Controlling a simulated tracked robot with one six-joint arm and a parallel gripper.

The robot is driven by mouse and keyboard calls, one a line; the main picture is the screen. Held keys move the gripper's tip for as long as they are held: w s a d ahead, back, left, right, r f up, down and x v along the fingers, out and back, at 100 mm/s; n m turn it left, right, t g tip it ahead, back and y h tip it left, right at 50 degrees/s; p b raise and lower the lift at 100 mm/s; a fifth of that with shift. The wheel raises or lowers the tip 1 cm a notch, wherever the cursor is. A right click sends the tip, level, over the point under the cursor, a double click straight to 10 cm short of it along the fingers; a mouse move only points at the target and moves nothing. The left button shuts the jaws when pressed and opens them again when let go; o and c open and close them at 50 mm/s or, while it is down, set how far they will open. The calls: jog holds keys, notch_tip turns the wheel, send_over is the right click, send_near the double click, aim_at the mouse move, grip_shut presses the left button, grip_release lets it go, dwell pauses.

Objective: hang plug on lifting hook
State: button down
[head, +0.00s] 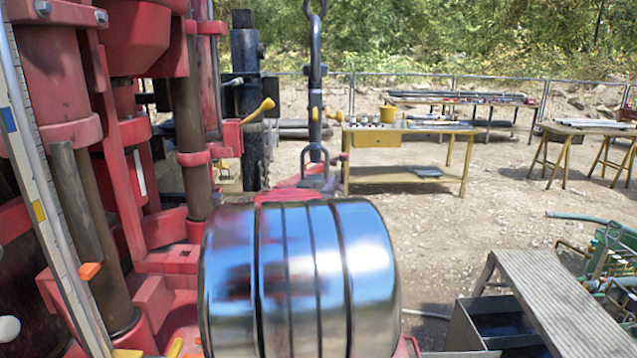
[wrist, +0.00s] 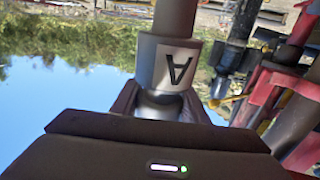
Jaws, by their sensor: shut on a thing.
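In the wrist view my gripper (wrist: 158,104) is shut on the plug (wrist: 150,62), a grey metal cylinder with a white patch and a black letter A upside down in the picture. A narrower shaft rises from it to the top edge. In the head view a dark lifting hook (head: 315,75) with yellow parts hangs upright near the top middle. A loop and a shackle (head: 319,175) show at its lower end. My gripper and the plug do not show clearly in the head view, and I cannot tell their distance from the hook.
A large shiny banded cylinder (head: 300,285) fills the lower middle and hides what is behind it. Red rig machinery (head: 70,90) stands close on the left. A yellow workbench (head: 410,131) stands behind. A grey plank (head: 565,300) and a dark bin are at lower right.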

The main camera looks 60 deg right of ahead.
jog(key=shift+r, duration=0.2)
jog(key=c, duration=1)
grip_release()
jog(key=shift+f, duration=0.1)
jog(key=shift+s+a+f, duration=0.1)
jog(key=shift+a, duration=0.3)
jog(key=v, duration=1.3)
